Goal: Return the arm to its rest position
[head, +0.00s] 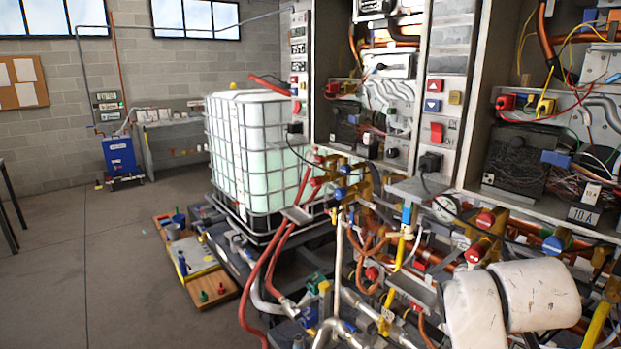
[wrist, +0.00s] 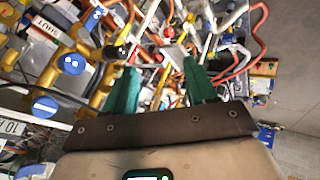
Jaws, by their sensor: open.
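My gripper (wrist: 160,68) shows in the wrist view with its two teal fingers spread apart. It is open, and no object shows held between the fingers. Beyond the fingertips lie pipes, valves and hoses; I cannot tell how far off they are. In the head view a white, worn part of my arm (head: 520,302) shows at the lower right, in front of the pipework. My gripper itself does not show in the head view.
Open heater cabinets (head: 437,120) with wiring stand at the right, above dense pipes and valves. A caged white tank (head: 255,150) stands left of them. Red hoses (head: 272,265) hang below. A wooden tray (head: 212,290) lies low. The grey floor (head: 80,250) at left is clear.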

